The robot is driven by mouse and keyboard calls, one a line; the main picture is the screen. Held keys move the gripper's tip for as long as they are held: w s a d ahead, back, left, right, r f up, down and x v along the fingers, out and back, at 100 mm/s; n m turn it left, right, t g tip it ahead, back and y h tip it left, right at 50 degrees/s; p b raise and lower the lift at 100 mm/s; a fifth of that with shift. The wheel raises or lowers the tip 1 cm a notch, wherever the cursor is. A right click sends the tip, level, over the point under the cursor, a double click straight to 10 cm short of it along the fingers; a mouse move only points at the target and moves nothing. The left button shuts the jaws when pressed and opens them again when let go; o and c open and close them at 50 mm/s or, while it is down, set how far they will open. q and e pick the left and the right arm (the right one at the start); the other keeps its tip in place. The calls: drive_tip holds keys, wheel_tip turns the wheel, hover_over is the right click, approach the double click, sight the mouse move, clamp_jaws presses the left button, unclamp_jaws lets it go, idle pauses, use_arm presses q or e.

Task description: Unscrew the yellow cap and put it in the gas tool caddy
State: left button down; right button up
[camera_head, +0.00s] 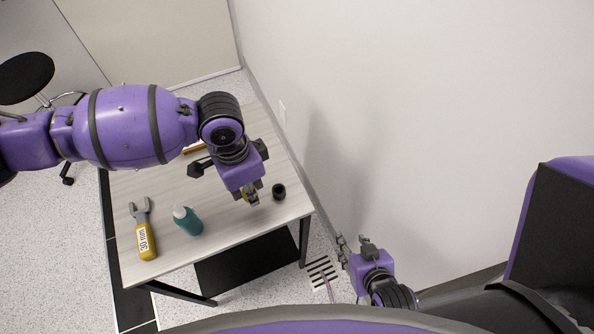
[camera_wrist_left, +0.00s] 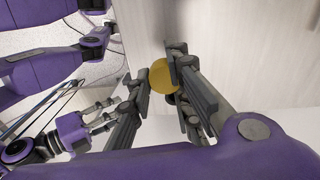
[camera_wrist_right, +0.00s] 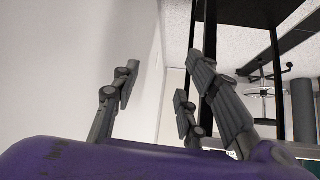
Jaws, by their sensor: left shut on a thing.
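The yellow cap (camera_wrist_left: 161,76) shows as a round yellow disc between the fingers of my left gripper (camera_wrist_left: 160,88) in the left wrist view. In the head view my left gripper (camera_head: 250,199) is over the table's right part, shut on the cap, with only a bit of yellow visible. I cannot tell whether the cap is still on anything beneath. An orange-brown edge (camera_head: 194,148) shows behind my left arm; I cannot tell whether it belongs to the gas tool caddy. My right gripper (camera_head: 345,248) is off the table, by the wall, its fingers apart and empty.
The table (camera_head: 240,225) holds a yellow-handled wrench (camera_head: 145,235), a teal bottle (camera_head: 187,221) with a pale top and a small black cylinder (camera_head: 279,191) close to my left gripper. A white wall (camera_head: 420,110) borders the table's right side. A black stool (camera_head: 27,76) stands far left.

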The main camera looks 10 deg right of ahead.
use_arm(q)
drive_tip(key=m, duration=0.1)
hover_over(238, 206)
drive_tip(key=shift+t, duration=0.3)
wheel_tip(238, 206, down, 5)
drive_tip(key=shift+r+b, duration=0.1)
drive_tip(key=shift+b, duration=1.15)
drive_tip(key=shift+f+b, duration=0.3)
drive_tip(key=shift+f, duration=0.2)
drive_tip(key=shift+w, duration=0.1)
use_arm(e)
drive_tip(key=f, duration=0.1)
drive_tip(key=s+d+f, duration=0.1)
drive_tip(key=shift+d+f, duration=0.15)
drive_tip(key=shift+f, duration=0.2)
drive_tip(key=shift+s, duration=0.15)
use_arm(q)
drive_tip(key=shift+f, duration=0.55)
use_arm(e)
drive_tip(key=shift+s+d+f+g, duration=0.4)
drive_tip(key=shift+s+f, duration=0.1)
drive_tip(key=shift+s, duration=0.15)
